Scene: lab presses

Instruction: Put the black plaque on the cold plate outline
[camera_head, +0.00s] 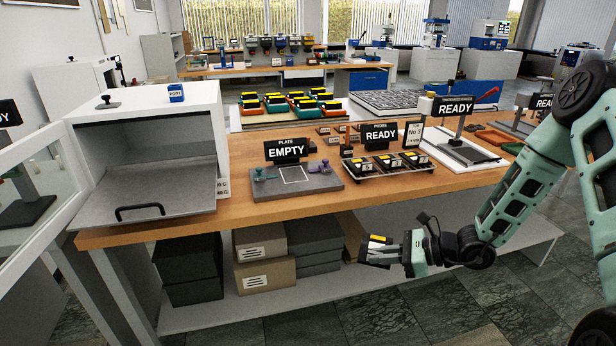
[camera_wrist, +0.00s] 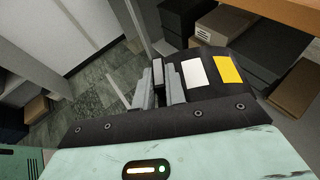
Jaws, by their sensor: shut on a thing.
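My gripper (camera_head: 376,253) is low in front of the bench edge, pointing left in the head view. In the wrist view its fingers (camera_wrist: 159,88) are closed on the black plaque (camera_wrist: 212,60), which carries a white and a yellow patch. The plaque (camera_head: 380,240) also shows small and dark in the head view; the fingers hide part of it. The cold plate (camera_head: 322,181) is a grey slab on the bench, up and left of my gripper. Its white square outline (camera_head: 293,174) is bare, in front of a sign reading EMPTY.
A tray (camera_head: 400,183) of similar black pieces and a READY sign stand right of the cold plate. Green and purple knobbed parts flank the outline. An open white chamber (camera_head: 150,150) is at left.

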